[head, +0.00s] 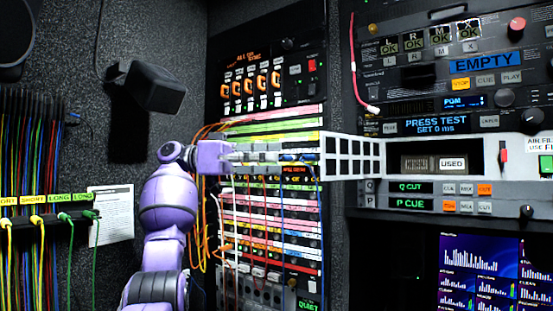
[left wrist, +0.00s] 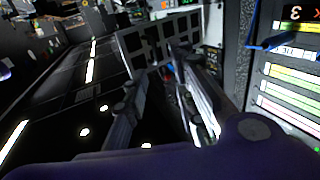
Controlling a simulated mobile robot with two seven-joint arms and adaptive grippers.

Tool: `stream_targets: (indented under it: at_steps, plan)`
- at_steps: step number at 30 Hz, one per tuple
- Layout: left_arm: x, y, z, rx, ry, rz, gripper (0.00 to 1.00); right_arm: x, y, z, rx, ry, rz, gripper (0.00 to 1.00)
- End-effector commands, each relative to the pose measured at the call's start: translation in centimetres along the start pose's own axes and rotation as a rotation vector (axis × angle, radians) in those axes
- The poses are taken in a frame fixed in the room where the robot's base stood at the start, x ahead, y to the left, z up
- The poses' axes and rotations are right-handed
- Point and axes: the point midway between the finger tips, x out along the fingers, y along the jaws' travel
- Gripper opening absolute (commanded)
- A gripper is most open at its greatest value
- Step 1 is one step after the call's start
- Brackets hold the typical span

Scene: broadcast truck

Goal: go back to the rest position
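My left arm (head: 165,215) is purple and rises from the bottom of the head view, then bends right at the wrist. My left gripper (head: 300,157) points right, in front of the patch panel (head: 270,215). In the left wrist view its two grey fingers (left wrist: 163,78) stand apart with a gap between them, and I see nothing held. A white-framed unit with dark square windows (head: 352,157) is just beyond the fingertips; whether they touch it I cannot tell. It also shows ahead of the fingers in the left wrist view (left wrist: 150,40). My right gripper is not in view.
Orange and other cables (head: 203,240) hang before the patch panel. A cable rack (head: 40,218) with yellow and green plugs is at the left. A dark boxy fixture (head: 150,86) juts from the wall above my arm.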

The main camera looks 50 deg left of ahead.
Motion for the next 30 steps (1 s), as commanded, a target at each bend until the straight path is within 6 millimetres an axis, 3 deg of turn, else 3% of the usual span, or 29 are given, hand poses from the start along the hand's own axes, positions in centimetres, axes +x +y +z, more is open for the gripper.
stream_targets:
  at_steps: [15,19,23,27,30]
  plan:
    - [0.1,-0.1,0.1,-0.002,-0.002,-0.001,0.25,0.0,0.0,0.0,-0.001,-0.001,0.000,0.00]
    - [1.4,-1.1,2.4,-0.036,-0.052,-0.020,0.25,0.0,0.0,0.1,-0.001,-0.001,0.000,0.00]
    - [4.4,-3.4,8.9,-0.123,-0.186,-0.073,0.25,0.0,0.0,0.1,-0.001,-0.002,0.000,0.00]
    - [7.7,-5.5,19.0,-0.233,-0.382,-0.151,0.25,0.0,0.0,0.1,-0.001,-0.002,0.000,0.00]
    - [9.3,-6.0,26.6,-0.298,-0.518,-0.203,0.25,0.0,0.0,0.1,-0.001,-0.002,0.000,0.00]
